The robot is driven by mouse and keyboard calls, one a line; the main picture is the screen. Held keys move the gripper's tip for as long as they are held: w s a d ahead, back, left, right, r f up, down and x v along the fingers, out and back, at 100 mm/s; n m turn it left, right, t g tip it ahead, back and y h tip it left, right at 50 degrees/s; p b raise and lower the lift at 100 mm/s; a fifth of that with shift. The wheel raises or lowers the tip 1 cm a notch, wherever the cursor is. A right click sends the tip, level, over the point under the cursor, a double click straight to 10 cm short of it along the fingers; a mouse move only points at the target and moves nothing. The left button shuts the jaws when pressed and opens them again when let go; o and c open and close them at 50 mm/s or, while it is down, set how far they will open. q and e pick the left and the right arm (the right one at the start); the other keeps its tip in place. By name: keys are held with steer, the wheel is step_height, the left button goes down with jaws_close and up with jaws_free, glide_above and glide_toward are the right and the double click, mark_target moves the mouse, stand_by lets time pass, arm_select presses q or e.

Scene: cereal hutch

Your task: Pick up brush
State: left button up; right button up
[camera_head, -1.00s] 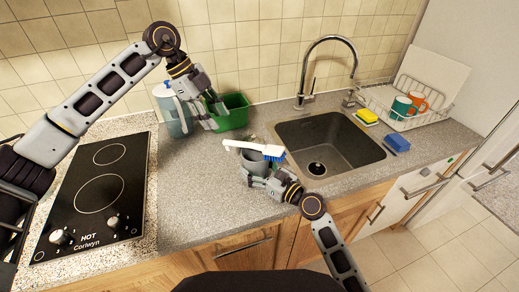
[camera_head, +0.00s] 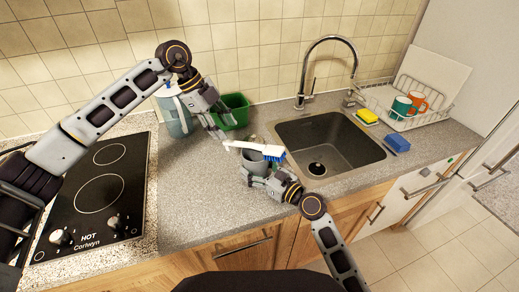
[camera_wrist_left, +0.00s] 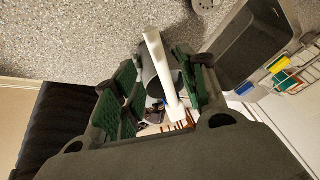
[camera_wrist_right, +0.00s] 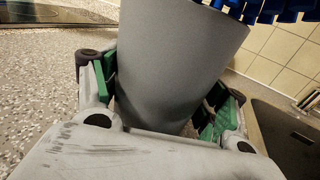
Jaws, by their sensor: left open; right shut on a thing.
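The brush (camera_head: 246,146) has a white handle and blue bristles. It lies tilted across the mouth of a grey cup (camera_head: 252,163), handle end to the left, bristles to the right. My right gripper (camera_head: 258,180) is shut around the cup; the right wrist view shows the cup (camera_wrist_right: 175,70) between its fingers and blue bristles above. My left gripper (camera_head: 220,130) is open just above and left of the handle end. In the left wrist view the white handle (camera_wrist_left: 163,75) shows between its open fingers; I cannot tell whether they touch it.
A green bin (camera_head: 235,108) and a grey-blue pitcher (camera_head: 176,115) stand behind my left gripper. The sink (camera_head: 335,150) with its tap (camera_head: 328,45) is to the right. A black hob (camera_head: 95,195) is at the left. The counter in front of the hob's right side is clear.

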mark_target(233, 143)
arm_select(q)
steer(key=shift+x, duration=1.25)
steer(key=shift+x, duration=2.65)
steer(key=shift+a, duration=0.2)
jaws_close()
